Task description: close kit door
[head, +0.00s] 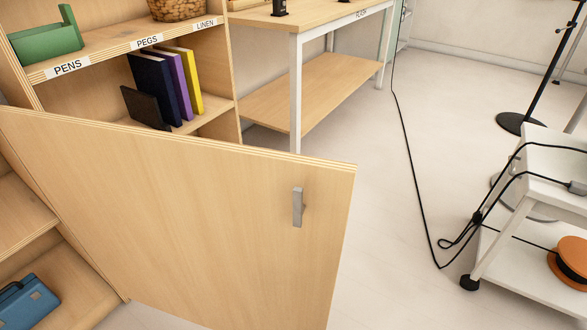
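The kit door (190,215) is a light plywood panel that stands wide open from the shelf unit. Its hinged side is at the left, and its free edge points out into the room at the right. A grey bar handle (297,207) sits upright near the free edge, on the face toward me. Inside the lower opening of the shelf unit, a blue case (27,302) lies on the bottom board. The door hides part of the shelf unit behind it. My gripper is not in view.
The shelf unit (232,110) holds books (166,88), a green holder (48,42) and a basket (178,8). A wooden table (310,18) stands behind. At the right are a white trolley (535,200), an orange reel (571,258) and a black floor cable (415,190). Floor between door and trolley is clear.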

